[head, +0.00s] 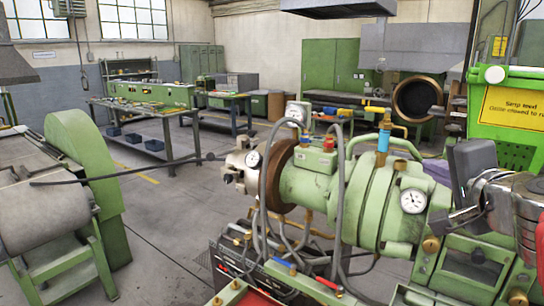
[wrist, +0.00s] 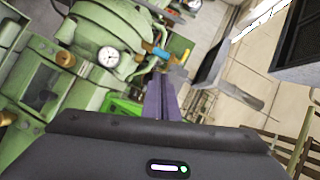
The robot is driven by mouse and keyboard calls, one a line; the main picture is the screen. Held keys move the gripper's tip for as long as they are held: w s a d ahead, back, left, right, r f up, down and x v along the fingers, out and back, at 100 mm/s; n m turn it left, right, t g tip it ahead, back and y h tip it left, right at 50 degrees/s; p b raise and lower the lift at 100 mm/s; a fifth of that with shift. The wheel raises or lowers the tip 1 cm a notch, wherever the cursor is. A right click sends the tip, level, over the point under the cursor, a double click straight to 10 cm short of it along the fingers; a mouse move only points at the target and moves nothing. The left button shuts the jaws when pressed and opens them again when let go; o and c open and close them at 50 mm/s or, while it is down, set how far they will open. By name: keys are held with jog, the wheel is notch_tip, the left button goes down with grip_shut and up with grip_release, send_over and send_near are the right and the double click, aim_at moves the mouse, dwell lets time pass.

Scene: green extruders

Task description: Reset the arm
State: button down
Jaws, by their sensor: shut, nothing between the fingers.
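My arm reaches in from the right edge of the head view. My gripper (head: 452,221) is at its end, small and dark, pointing left. It is shut and empty, in front of the right end of the green extruder (head: 305,182). I cannot tell how far it is from the machine.
A green bin (head: 510,115) with a yellow sign stands behind my arm. Another green machine (head: 85,160) stands at the left. Workbenches (head: 165,140) stand further back. Grey floor (head: 165,235) is clear between the two machines. Cables and hoses hang around the extruder.

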jog(key=s+a+f+n+g, duration=0.3)
jog(key=s+a+f+n, duration=0.1)
jog(key=f, duration=0.5)
jog(key=s+a+f+n+g+y, duration=0.1)
jog(key=s+a+f+n+g, duration=0.2)
jog(key=f, duration=0.6)
jog(key=s+a+f+n+g, duration=0.4)
jog(key=s+a+f+n, duration=0.3)
jog(key=s+f+n, duration=0.1)
jog(key=shift+s+a+f+n+y, duration=0.35)
jog(key=shift+s+f, duration=0.3)
jog(key=shift+s, duration=0.25)
